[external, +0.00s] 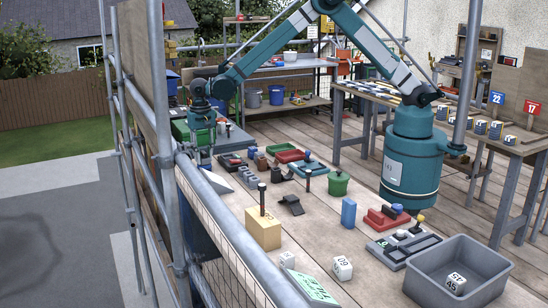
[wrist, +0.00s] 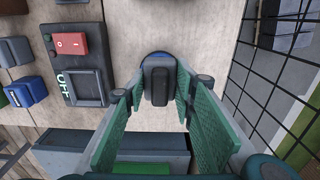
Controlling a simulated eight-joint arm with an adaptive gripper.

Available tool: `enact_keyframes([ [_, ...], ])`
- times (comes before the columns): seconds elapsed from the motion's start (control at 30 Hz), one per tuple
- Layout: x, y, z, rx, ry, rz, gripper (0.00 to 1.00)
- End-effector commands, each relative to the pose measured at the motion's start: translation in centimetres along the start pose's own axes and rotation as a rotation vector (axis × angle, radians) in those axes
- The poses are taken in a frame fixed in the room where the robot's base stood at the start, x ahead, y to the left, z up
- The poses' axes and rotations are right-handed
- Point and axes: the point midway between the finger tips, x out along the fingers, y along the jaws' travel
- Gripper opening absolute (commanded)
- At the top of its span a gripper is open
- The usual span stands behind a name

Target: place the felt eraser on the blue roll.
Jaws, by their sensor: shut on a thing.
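My gripper (wrist: 160,95) has green pads and is shut on a dark grey block, which looks like the felt eraser (wrist: 158,82). The eraser sits between the fingertips in the wrist view. A round dark shape with a blue edge, apparently the blue roll (wrist: 156,55), shows just beyond and behind the eraser, mostly hidden by it. Whether the two touch cannot be told. In the external view my gripper (external: 202,150) points down at the left side of the bench, near the railing; the eraser and roll cannot be made out there.
A switch box with a red rocker (wrist: 72,44) lies left of the gripper in the wrist view. Wire mesh (wrist: 285,55) runs along the right. In the external view a wooden block with a dark peg (external: 263,230), a green bucket (external: 338,184) and a grey bin (external: 458,270) stand on the bench.

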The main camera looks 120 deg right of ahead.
Motion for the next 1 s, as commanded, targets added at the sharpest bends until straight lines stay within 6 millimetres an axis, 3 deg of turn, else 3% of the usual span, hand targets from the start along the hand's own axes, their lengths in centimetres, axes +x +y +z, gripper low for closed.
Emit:
enact_keyframes([
  [0.03, 0.2, 0.0, 0.0, 0.000, 0.000, 0.000, 0.15],
  [0.07, 0.2, 0.0, 0.0, 0.000, 0.000, 0.000, 0.29],
  [0.17, 0.1, 0.0, 0.0, 0.000, 0.000, 0.000, 0.42],
  [0.67, -0.3, 0.0, 0.0, 0.000, 0.000, 0.000, 0.42],
  [1.0, -4.1, 0.0, 0.0, 0.000, 0.000, 0.000, 0.42],
])
